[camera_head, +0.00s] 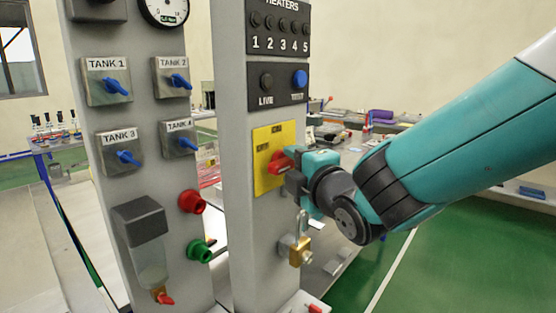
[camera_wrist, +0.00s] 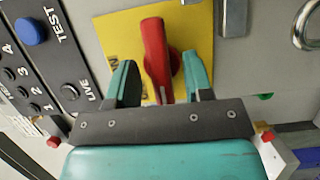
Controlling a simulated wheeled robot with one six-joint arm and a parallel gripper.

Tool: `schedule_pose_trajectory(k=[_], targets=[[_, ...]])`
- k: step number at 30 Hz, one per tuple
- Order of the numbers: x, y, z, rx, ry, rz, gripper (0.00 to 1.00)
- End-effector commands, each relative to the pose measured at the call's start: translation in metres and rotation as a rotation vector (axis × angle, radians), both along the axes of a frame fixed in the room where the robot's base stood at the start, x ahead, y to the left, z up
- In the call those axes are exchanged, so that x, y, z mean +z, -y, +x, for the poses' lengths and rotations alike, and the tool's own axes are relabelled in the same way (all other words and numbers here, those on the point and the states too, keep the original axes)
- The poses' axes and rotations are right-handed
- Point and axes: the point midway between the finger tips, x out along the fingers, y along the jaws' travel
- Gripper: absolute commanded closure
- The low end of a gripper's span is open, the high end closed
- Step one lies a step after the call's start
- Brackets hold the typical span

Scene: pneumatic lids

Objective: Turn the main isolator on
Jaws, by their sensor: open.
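The main isolator is a red rotary handle (camera_head: 278,163) on a yellow plate (camera_head: 262,185), set on the grey right-hand column. In the wrist view the red handle (camera_wrist: 155,58) stands out from the yellow plate (camera_wrist: 122,32), its long axis nearly upright in the picture. My gripper (camera_wrist: 163,80) is open, with one teal finger on each side of the handle's lower part. The right finger is close to the handle; I cannot tell whether it touches. The left finger stands apart from it. The lettering on the plate is partly hidden. In the head view my gripper (camera_head: 290,165) covers part of the handle.
A brass padlock (camera_head: 300,250) hangs on the column below the plate. The LIVE and TEST panel (camera_head: 278,88) is above it. The left column carries blue tank valves (camera_head: 122,157), a red knob (camera_head: 192,201) and a green knob (camera_head: 200,250). A cluttered bench (camera_head: 345,155) stands behind.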

Motion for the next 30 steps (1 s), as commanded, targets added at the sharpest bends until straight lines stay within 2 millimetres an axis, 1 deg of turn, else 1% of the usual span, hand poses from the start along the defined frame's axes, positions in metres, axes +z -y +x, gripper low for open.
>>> schedule_pose_trajectory(k=[4,11,12,14,15,16,23,30], targets=[[0.0001,-0.0035,0.0028,-0.001,0.0,0.0,0.53],[0.0,-0.0092,0.0013,0.007,0.0,0.001,0.53],[0.0,-0.0096,0.0012,0.008,0.0,0.001,0.55],[-0.0001,-0.01,0.001,0.009,0.0,0.001,0.69],[0.0,-0.01,0.001,0.009,0.0,0.001,0.78],[-0.0001,-0.01,0.001,0.009,0.0,0.001,0.82],[0.0,-0.0091,0.0012,0.008,-0.012,0.008,0.81],[0.0004,-0.008,0.0015,0.007,-0.085,0.067,0.81]])
